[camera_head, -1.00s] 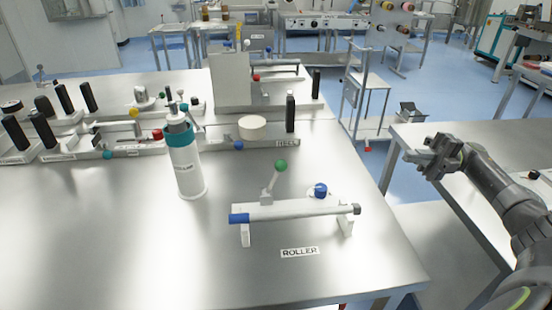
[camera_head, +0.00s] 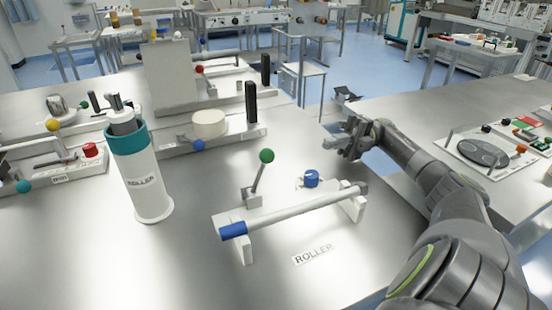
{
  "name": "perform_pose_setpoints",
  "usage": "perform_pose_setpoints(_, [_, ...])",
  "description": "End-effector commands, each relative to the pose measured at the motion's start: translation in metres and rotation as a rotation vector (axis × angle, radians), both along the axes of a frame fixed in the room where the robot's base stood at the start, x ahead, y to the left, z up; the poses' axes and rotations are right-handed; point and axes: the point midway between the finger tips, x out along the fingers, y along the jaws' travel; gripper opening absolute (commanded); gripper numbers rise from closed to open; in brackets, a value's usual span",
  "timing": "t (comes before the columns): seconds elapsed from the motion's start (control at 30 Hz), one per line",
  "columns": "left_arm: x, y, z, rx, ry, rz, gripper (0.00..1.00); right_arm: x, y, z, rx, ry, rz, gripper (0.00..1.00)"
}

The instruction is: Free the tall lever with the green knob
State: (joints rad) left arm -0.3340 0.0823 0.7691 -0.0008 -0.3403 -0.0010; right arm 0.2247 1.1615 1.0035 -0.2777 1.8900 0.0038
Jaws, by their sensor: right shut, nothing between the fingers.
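The tall lever (camera_head: 259,178) with the green knob (camera_head: 267,156) stands tilted a little to the right on the left part of the roller unit. The unit's pale roller bar (camera_head: 300,209) has a blue left end and rests on white supports in front of the lever. A blue knob (camera_head: 311,178) sits behind the bar, right of the lever. My right gripper (camera_head: 340,143) is shut and empty, above the table's right edge, to the right of and beyond the green knob, apart from it. My left gripper is not in view.
A tall white canister (camera_head: 140,180) with a teal collar and a ROLLER label stands left of the unit. Behind are a white cylinder (camera_head: 208,123) and a black upright handle (camera_head: 251,103). A ROLLER label (camera_head: 313,254) lies in front. The table's front is clear.

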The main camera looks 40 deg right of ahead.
Motion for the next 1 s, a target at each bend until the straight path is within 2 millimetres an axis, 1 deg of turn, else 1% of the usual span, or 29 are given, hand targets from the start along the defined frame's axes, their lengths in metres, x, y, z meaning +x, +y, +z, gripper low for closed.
perform_pose_setpoints(0.33, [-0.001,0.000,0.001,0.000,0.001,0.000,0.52,0.000,0.001,0.001,0.000,0.000,0.000,0.00])
perform_pose_setpoints(0.47, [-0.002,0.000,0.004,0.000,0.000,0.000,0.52,0.001,0.008,0.003,0.000,0.001,0.002,0.00])
perform_pose_setpoints(0.57, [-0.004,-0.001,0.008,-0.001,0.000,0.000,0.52,0.002,0.018,0.006,0.000,0.000,0.003,0.00])
perform_pose_setpoints(0.67, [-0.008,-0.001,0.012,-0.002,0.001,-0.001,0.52,0.004,0.033,0.009,0.001,0.000,0.003,0.00])
perform_pose_setpoints(0.87, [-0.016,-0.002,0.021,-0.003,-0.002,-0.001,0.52,0.009,0.067,0.015,0.003,0.000,0.004,0.00])
perform_pose_setpoints(1.0, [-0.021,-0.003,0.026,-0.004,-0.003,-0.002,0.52,0.013,0.093,0.020,0.003,-0.001,0.004,0.00])
